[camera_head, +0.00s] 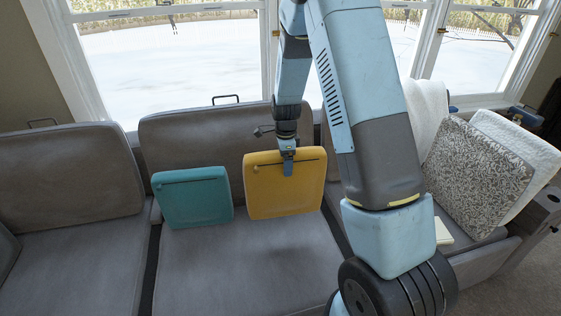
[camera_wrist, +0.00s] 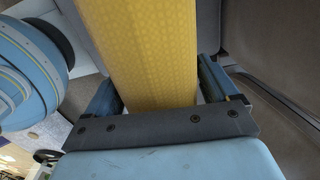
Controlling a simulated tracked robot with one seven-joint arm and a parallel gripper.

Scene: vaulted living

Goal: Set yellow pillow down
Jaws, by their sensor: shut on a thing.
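The yellow pillow (camera_head: 285,187) stands upright at the middle seat of the grey sofa, near the backrest. Its lower edge looks at or just above the seat; I cannot tell whether it touches. My gripper (camera_head: 288,165) is shut on its upper part from above. In the wrist view, the yellow pillow (camera_wrist: 148,55) fills the gap between the two fingers of my gripper (camera_wrist: 158,95). A teal pillow (camera_head: 193,197) leans upright just left of the yellow one.
The grey sofa seat (camera_head: 245,260) is clear in front of the pillows. A patterned pillow (camera_head: 475,180) and a white pillow (camera_head: 525,150) lean at the right end. Windows (camera_head: 175,65) stand behind the sofa.

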